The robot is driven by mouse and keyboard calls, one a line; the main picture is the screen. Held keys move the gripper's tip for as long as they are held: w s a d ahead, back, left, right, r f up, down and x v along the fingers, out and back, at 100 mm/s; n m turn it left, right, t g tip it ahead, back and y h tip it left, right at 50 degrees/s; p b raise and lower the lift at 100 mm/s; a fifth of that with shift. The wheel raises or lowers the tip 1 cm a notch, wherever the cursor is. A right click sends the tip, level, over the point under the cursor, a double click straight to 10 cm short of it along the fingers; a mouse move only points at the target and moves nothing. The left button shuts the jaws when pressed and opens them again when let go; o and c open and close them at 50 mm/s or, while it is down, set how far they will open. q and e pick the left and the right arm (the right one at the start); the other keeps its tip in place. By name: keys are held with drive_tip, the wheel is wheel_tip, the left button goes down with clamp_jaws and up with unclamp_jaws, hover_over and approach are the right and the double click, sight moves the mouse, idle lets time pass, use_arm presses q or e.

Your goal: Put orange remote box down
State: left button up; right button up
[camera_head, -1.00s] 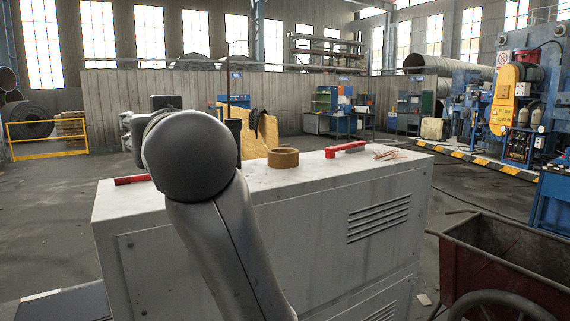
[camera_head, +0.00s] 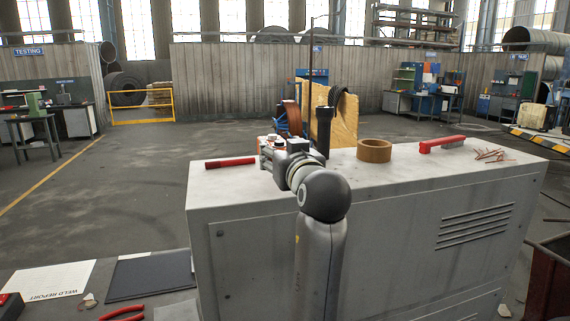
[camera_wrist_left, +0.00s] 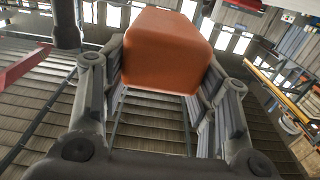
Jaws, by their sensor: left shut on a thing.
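The orange remote box (camera_wrist_left: 165,50) fills the top middle of the left wrist view, between the two grey fingers. My left gripper (camera_head: 272,150) is shut on it. In the head view the gripper is by the far left part of the grey cabinet top (camera_head: 345,177), largely behind my own wrist. There the box is hard to make out, and I cannot tell whether it touches the cabinet. My right gripper is not in view.
The top's front left area is bare. A lower surface at front left holds a weld report sheet (camera_head: 45,280) and red pliers (camera_head: 122,314).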

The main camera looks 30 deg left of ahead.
use_arm(q)
drive_tip(key=shift+w+f, duration=0.1)
drive_tip(key=shift+w, duration=0.05)
drive_tip(key=shift+w+d+f, duration=0.1)
drive_tip(key=shift+w+f, duration=0.1)
drive_tip(key=shift+f, duration=0.05)
drive_tip(key=f+p, duration=0.2)
drive_tip(key=f, duration=0.1)
drive_tip(key=shift+w+a+f, duration=0.2)
drive_tip(key=shift+s+d, duration=0.1)
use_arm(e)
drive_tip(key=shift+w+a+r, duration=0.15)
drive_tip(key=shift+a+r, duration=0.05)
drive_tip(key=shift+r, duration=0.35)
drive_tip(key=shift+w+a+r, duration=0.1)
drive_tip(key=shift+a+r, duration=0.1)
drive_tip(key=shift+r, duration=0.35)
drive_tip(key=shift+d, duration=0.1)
use_arm(q)
drive_tip(key=shift+f, duration=0.15)
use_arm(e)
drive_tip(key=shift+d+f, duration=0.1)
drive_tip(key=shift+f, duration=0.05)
use_arm(q)
drive_tip(key=o, duration=0.8)
drive_tip(key=shift+f, duration=0.15)
drive_tip(key=o, duration=0.4)
drive_tip(key=shift+o, duration=0.2)
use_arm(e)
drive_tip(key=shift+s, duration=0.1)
